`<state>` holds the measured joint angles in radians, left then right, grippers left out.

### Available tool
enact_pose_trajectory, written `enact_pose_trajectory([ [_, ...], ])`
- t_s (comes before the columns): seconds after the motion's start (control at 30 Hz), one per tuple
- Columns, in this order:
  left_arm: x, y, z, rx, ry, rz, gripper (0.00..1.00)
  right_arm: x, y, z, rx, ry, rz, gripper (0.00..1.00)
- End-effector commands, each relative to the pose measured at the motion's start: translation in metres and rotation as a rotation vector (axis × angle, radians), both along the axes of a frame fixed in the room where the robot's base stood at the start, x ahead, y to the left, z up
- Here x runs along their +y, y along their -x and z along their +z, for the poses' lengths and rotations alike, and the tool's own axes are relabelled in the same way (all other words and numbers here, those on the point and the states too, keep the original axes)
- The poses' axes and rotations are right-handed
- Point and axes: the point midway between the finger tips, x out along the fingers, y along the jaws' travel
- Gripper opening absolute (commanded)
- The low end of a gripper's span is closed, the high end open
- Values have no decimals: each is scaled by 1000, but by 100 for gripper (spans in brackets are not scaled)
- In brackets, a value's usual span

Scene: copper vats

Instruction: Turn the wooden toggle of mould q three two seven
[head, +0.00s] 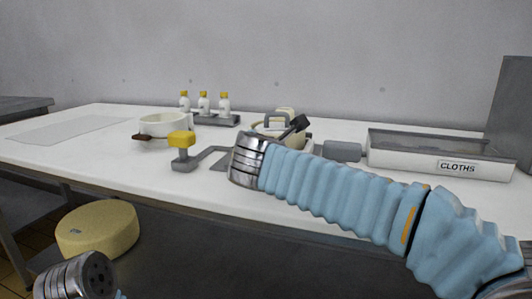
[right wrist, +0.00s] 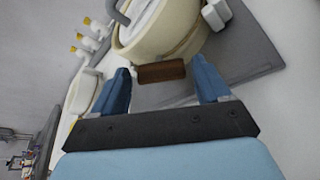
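In the right wrist view a cream round mould (right wrist: 185,38) fills the upper middle. Its brown wooden toggle (right wrist: 162,72) sticks out from its side. My right gripper (right wrist: 161,66) is open, with one blue finger on each side of the toggle; I cannot tell whether either touches it. In the head view this mould (head: 285,115) is partly hidden behind my right wrist. A second white mould (head: 165,125) with a brown toggle (head: 143,137) stands to the left. No mould's name is readable. My left arm's metal end shows at lower left, without visible fingers.
A yellow-topped grey fixture (head: 181,140) stands near the table's front edge. Three yellow-capped bottles (head: 204,105) stand in a grey rack behind. A tray labelled CLOTHS (head: 440,158) is at the right. A yellow cheese-like round (head: 97,229) is below the table.

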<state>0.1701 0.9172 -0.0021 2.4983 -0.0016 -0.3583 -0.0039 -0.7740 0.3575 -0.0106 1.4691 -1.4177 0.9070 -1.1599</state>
Motion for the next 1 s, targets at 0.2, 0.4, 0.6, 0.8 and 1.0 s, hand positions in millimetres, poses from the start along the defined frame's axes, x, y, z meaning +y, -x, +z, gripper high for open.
enact_pose_trajectory([
  [0.2, 0, 0, 0, 0, 0, 0, 100, 0, 0, 0, 0, 1, 0, 87],
  [0.4, 0, 0, 0, 0, 0, 0, 100, 1, 9, 3, -1, 0, 1, 87],
  [0.6, 0, 0, 0, 0, 0, 0, 100, 4, 48, 17, -2, -1, 4, 87],
  [0.8, 0, 0, 1, 0, 0, 0, 100, 7, 94, 32, -2, -1, 4, 87],
  [1.0, 0, 0, 2, -1, -1, 0, 100, 9, 123, 41, -1, 0, 2, 87],
])
